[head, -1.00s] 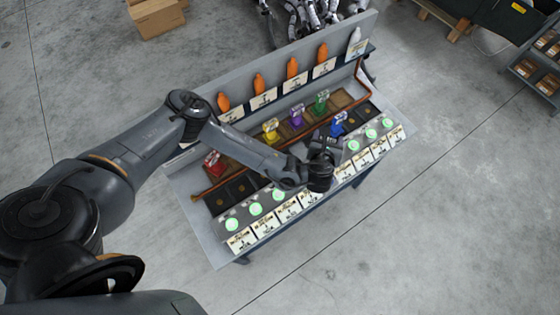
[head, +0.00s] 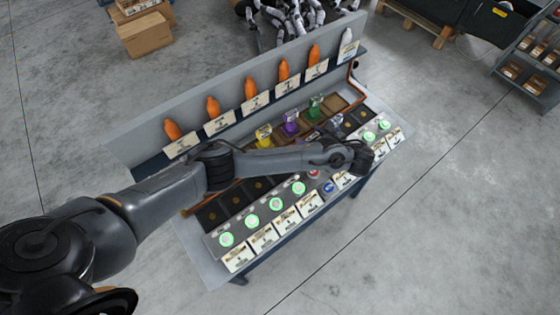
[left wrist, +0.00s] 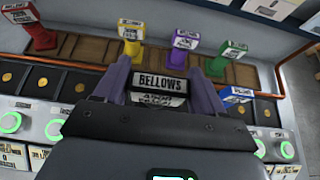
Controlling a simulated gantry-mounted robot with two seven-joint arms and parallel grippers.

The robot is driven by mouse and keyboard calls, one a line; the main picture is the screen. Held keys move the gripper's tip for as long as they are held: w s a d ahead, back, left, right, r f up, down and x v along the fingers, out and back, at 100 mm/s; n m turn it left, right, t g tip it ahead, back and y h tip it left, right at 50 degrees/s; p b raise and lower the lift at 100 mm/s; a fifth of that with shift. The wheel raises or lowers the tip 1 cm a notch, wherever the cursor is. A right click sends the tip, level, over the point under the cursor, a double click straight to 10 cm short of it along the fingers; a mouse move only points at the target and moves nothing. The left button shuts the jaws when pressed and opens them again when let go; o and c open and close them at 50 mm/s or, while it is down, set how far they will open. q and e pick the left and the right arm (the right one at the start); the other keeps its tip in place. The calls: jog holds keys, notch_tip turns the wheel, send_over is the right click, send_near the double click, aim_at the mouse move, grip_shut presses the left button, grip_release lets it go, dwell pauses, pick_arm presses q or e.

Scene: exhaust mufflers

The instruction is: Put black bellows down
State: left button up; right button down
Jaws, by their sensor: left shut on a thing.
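The black bellows (left wrist: 158,84) has a white label reading "BELLOWS" and sits between the fingers of my left gripper (left wrist: 160,88) in the left wrist view. The gripper is shut on it. In the head view my left gripper (head: 362,158) hangs over the right part of the sloped bench, and I cannot make out the bellows there. Black slots with gold discs (left wrist: 43,82) run along the bench. A blue labelled piece (left wrist: 238,91) stands right of the bellows in the left wrist view. My right gripper is not in view.
Red (left wrist: 40,36), yellow (left wrist: 131,38), purple (left wrist: 180,48) and green (left wrist: 226,57) labelled pieces stand along the brown tray row behind. Green-lit round buttons (head: 276,204) and white cards (head: 263,239) line the front. Orange bottles (head: 250,88) stand on the back shelf.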

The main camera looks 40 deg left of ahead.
pick_arm(q)
jog(key=s+a+f+p, duration=0.2)
jog(key=s+a+f, duration=0.5)
jog(key=f, duration=0.3)
dwell(0.4)
jog(key=o, duration=1.7)
jog(key=shift+c, duration=0.2)
jog(key=p+v, duration=0.3)
jog(key=v, duration=0.9)
jog(key=shift+p, duration=0.4)
